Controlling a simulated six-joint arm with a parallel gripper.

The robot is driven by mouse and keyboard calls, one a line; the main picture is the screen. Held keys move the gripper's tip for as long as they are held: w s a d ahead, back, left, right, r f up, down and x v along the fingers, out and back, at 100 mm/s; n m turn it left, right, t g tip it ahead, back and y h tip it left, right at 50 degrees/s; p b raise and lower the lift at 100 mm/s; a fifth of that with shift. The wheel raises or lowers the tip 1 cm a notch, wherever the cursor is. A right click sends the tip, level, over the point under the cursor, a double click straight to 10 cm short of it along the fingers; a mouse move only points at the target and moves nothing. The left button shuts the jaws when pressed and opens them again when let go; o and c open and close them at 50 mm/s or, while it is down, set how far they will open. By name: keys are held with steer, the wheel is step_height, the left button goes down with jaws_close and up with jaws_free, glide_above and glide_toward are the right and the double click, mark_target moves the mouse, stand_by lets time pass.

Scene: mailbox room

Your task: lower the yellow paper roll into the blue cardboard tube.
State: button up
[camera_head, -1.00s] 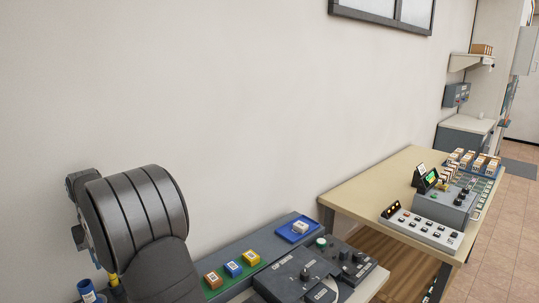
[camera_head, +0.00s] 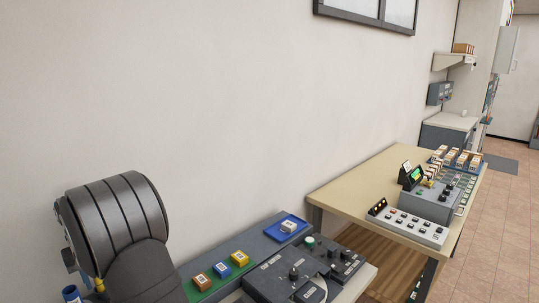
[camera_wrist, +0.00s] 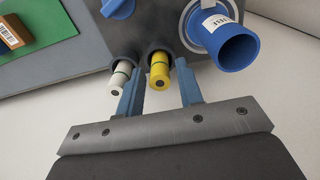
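The yellow paper roll (camera_wrist: 159,76) stands in the wrist view between the fingers of my gripper (camera_wrist: 160,92). The fingers are apart, one on each side of the roll, with gaps visible, so the gripper is open. The blue cardboard tube (camera_wrist: 238,52), with a white label, is to the right of the roll, its open mouth facing the camera and looking empty. In the head view the tube (camera_head: 72,294) shows at the lower left edge, with a bit of the yellow roll (camera_head: 99,285) beside it. My arm hides the gripper there.
A white roll (camera_wrist: 118,78) stands just left of my left finger. A blue knob (camera_wrist: 117,8) is above it. A green mat (camera_head: 205,289) with brown, blue and yellow boxes and a blue tray (camera_head: 274,234) lie along the bench. Grey control boxes (camera_head: 285,275) stand in front.

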jaws_close()
steer(key=shift+r, duration=0.15)
steer(key=shift+r, duration=2.1)
steer(key=s+a+r, duration=0.3)
steer(key=s+r, duration=0.1)
steer(key=s, duration=0.2)
steer(key=shift+s+r, duration=0.15)
steer(key=shift+r, duration=0.15)
